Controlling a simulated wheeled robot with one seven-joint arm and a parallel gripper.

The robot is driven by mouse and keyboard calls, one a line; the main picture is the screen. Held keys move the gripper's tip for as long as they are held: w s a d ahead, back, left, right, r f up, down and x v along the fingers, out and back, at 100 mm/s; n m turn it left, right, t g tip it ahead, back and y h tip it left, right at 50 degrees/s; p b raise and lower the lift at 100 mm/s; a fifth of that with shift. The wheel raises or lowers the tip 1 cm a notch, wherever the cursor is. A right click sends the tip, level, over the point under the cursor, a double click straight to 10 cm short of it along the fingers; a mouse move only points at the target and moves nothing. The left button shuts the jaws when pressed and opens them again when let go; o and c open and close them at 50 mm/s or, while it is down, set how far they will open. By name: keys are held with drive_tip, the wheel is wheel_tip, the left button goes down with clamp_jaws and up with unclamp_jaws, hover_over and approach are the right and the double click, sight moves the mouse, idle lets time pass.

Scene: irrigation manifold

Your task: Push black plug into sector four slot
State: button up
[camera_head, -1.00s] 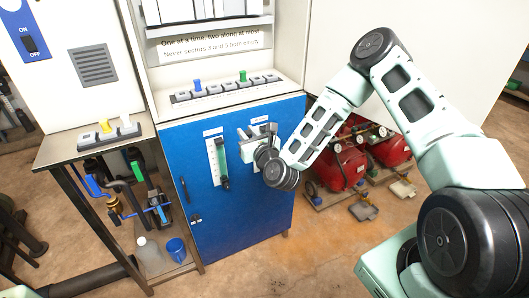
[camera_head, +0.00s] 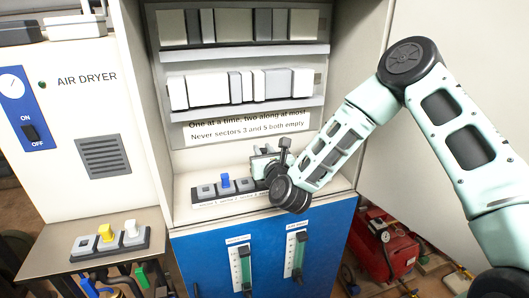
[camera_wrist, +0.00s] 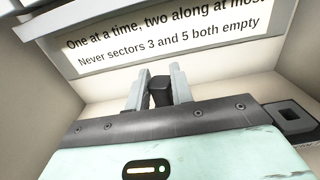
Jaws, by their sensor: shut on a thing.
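The black plug (camera_wrist: 160,92) is between the two grey fingers of my gripper (camera_wrist: 158,88) in the wrist view. My gripper is shut on it. In the head view my gripper (camera_head: 262,160) is above the right part of the slot strip (camera_head: 208,201) on the cabinet shelf. A blue plug (camera_head: 225,181) stands in the strip, left of my gripper. My gripper and wrist hide the strip's right part in the head view, including the place where a green plug stood. The wrist view shows an empty square socket (camera_wrist: 288,115) at the right edge. I cannot make out the sector four label.
A sign (camera_head: 247,124) on the cabinet's back says never sectors 3 and 5 both empty. Cabinet walls flank the shelf. Two flow gauges (camera_head: 298,254) are on the blue door below.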

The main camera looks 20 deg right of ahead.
drive_tip(key=shift+w+d+f, duration=0.1)
drive_tip(key=shift+w+f, duration=0.1)
drive_tip(key=shift+f+b, duration=1.5)
drive_tip(key=shift+f, duration=1.2)
drive_tip(key=shift+b, duration=0.65)
drive_tip(key=shift+f+b, duration=0.55)
drive_tip(key=shift+b, duration=0.05)
drive_tip(key=o, duration=0.7)
drive_tip(key=shift+s, duration=0.15)
